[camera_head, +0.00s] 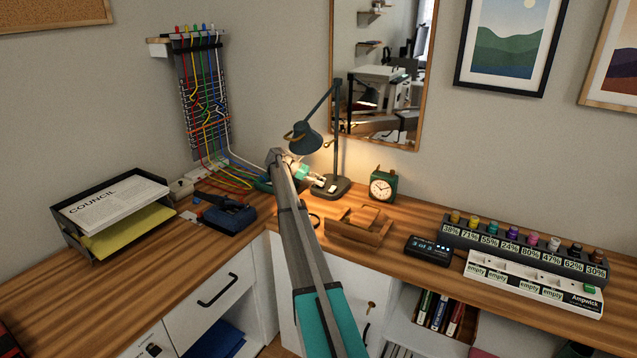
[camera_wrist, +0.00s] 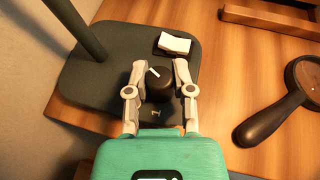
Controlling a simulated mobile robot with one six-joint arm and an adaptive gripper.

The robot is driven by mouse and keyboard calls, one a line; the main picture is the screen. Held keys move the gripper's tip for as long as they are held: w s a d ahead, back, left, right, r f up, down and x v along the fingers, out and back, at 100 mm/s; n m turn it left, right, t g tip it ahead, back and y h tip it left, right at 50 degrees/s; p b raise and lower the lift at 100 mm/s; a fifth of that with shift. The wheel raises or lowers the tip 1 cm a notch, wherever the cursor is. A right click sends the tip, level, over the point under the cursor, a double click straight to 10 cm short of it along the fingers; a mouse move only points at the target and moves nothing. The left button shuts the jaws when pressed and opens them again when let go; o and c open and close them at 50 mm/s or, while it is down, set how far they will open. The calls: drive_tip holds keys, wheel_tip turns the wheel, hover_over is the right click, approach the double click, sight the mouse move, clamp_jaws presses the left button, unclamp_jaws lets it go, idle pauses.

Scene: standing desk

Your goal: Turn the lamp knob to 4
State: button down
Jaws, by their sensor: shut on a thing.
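The lamp (camera_head: 337,130) stands at the back of the desk, lit, with a dark shade on a bent arm. Its dark base (camera_wrist: 100,75) fills the upper left of the wrist view. The black round knob (camera_wrist: 159,84) sits on the base and has a white pointer line aimed to the upper left. My gripper (camera_wrist: 160,78) is shut on the knob, one finger on each side. A mark that looks like a numeral shows on the base below the knob; other marks are hidden or too small to read. In the head view my arm hides the knob.
A white switch (camera_wrist: 174,43) is on the base beside the knob. A magnifying glass (camera_wrist: 285,105) lies to the right. A green clock (camera_head: 382,186) and wooden holder (camera_head: 358,227) stand nearby. The wall and mirror (camera_head: 375,100) are close behind.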

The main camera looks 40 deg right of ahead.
drive_tip(key=shift+s+d, duration=0.1)
drive_tip(key=shift+s, duration=0.15)
drive_tip(key=shift+c, duration=2.4)
unclamp_jaws()
drive_tip(key=shift+w, duration=0.1)
drive_tip(key=shift+w, duration=0.1)
